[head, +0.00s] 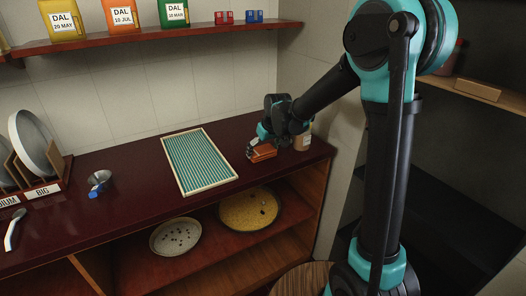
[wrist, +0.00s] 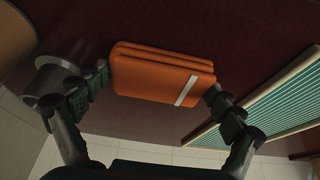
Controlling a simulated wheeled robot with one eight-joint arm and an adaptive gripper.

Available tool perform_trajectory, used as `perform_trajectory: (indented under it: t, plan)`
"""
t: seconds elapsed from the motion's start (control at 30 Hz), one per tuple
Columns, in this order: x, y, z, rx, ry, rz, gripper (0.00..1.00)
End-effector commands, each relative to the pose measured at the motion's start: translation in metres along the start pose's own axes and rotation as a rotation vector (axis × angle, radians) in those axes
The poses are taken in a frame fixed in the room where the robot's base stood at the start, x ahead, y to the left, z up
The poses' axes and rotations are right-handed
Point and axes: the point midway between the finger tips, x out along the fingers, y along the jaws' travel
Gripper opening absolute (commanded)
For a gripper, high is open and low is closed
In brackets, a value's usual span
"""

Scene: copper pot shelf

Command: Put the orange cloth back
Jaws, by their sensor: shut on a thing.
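The orange cloth (wrist: 162,72) is a folded block with a white tag, filling the middle of the wrist view. In the head view the cloth (head: 263,152) is at the right end of the dark red counter, to the right of the striped mat. My gripper (wrist: 160,95) is shut on the cloth, with one finger on each end of it. My gripper also shows in the head view (head: 260,142), at the cloth. I cannot tell whether the cloth touches the counter or hangs just above it.
The striped mat in a pale frame (head: 198,161) lies left of the cloth. A jar (head: 303,137) stands close to the right. A small metal funnel-like cup (head: 99,179) and a plate rack (head: 43,191) are at the left. Two round trays sit on the lower shelf (head: 205,262).

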Motion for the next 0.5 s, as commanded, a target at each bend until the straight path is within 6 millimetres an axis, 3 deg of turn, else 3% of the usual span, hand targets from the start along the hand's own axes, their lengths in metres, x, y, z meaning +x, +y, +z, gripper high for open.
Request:
perform_trajectory:
  t: [0.27,0.3,0.33,0.5]
  plan:
    - [0.0019,0.0,0.0007,0.0,0.0,0.0,0.61]
    - [0.002,0.0,0.0008,0.0,0.0,0.0,0.96]
    - [0.0018,0.0,0.0007,0.0,0.0,0.0,1.0]
    - [0.0018,0.0,0.0007,0.0,0.0,0.0,1.0]
